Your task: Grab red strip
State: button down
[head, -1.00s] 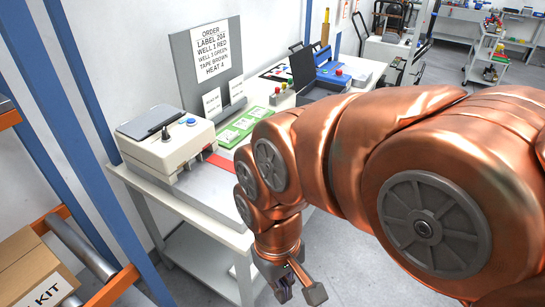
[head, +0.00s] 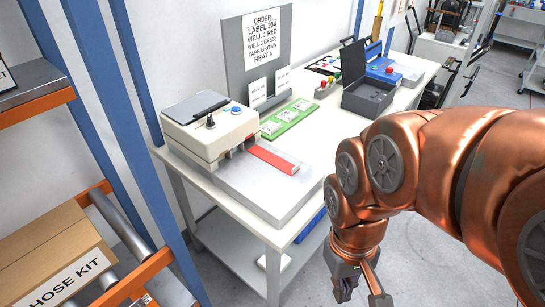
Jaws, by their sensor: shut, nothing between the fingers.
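The red strip (head: 273,159) lies flat on a grey metal block (head: 235,182) on the white table. One end of it is close to the front of a beige machine (head: 210,128). My gripper (head: 362,296) hangs low at the bottom of the view, to the right of the table's front edge and well apart from the strip. Its fingers point down and it holds nothing. The fingertips are partly cut off by the picture's lower edge.
A green tray (head: 287,117) with white labels lies behind the strip. An order sign (head: 264,36) stands at the back. An open dark box (head: 368,98) is on the table's right. A shelf with a cardboard box (head: 45,255) is at the left.

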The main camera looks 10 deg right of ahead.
aim_at(284, 165)
jog(key=u, duration=1.1)
jog(key=k, duration=0.4)
jog(key=u, duration=0.15)
